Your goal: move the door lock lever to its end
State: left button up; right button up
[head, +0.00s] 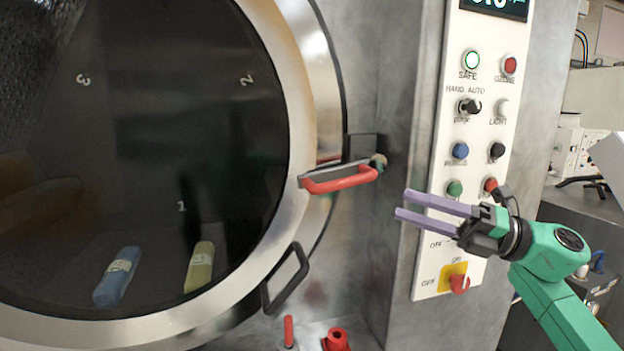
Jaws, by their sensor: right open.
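The door lock lever (341,181) has a red handle on a grey metal arm. It sits at the right rim of the round washer door (322,105), roughly level and tilted slightly up to the right. Its right end meets a pivot on the grey machine front. My right gripper (406,205) is open and empty, with two purple fingers pointing left. It is to the right of the lever and a little lower, apart from it in the picture. My left gripper is not in view.
A white control panel (432,275) with several buttons and switches stands behind my right gripper. A black door handle (286,279) juts out below the lever. Red fittings (336,340) are at the bottom. Blue (117,277) and yellow (199,267) rolls show behind the door glass.

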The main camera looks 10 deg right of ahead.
aim_at(353, 185)
jog(key=shift+t, duration=0.3)
jog(key=p+x, duration=0.2)
jog(key=x, duration=0.2)
jog(key=p+x, duration=0.2)
jog(key=x, duration=0.2)
jog(key=p+x, duration=0.3)
jog(key=x, duration=0.1)
jog(key=shift+s+r, duration=0.1)
jog(key=shift+r, duration=0.25)
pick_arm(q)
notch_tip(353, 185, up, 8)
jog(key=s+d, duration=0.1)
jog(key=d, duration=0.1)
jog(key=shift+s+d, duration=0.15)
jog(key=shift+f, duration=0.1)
pick_arm(e)
jog(key=shift+f, duration=0.1)
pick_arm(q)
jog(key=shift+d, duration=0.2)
pick_arm(e)
grip_shut()
